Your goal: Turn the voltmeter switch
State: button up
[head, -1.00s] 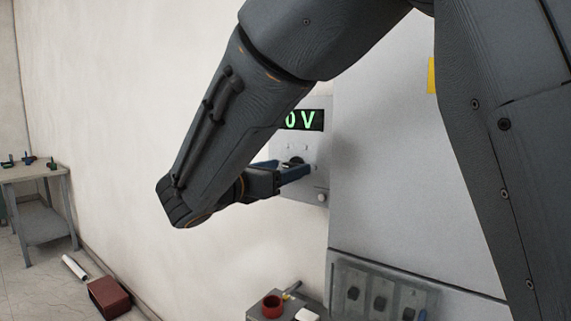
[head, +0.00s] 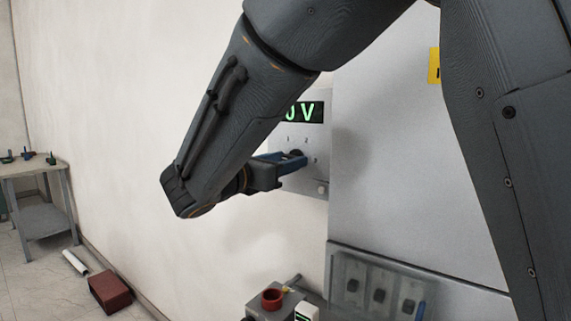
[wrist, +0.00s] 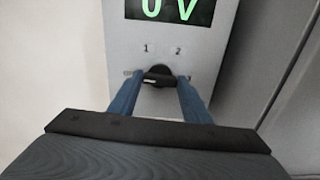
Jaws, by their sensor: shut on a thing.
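The voltmeter panel (head: 313,180) is a grey box on the wall with a green lit display (head: 304,112); "0 V" shows in the wrist view (wrist: 168,9). The voltmeter switch (wrist: 158,76) is a black round knob below the printed marks 1 and 2. In the head view the switch (head: 297,153) is partly hidden by my gripper (head: 292,161). My gripper's blue fingers (wrist: 158,84) stand on either side of the knob and are shut on it. The knob's grip bar looks roughly level.
A large grey cabinet (head: 385,170) stands right of the panel, with several switches (head: 379,296) low on its front. A red round part (head: 272,299) sits below. A side table (head: 40,172) and a red box (head: 110,292) are at left.

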jog(key=m+b, duration=1.1)
jog(key=b, duration=0.3)
jog(key=shift+f, duration=0.1)
jog(key=shift+b, duration=0.4)
jog(key=o, duration=1)
jog(key=shift+o, duration=0.2)
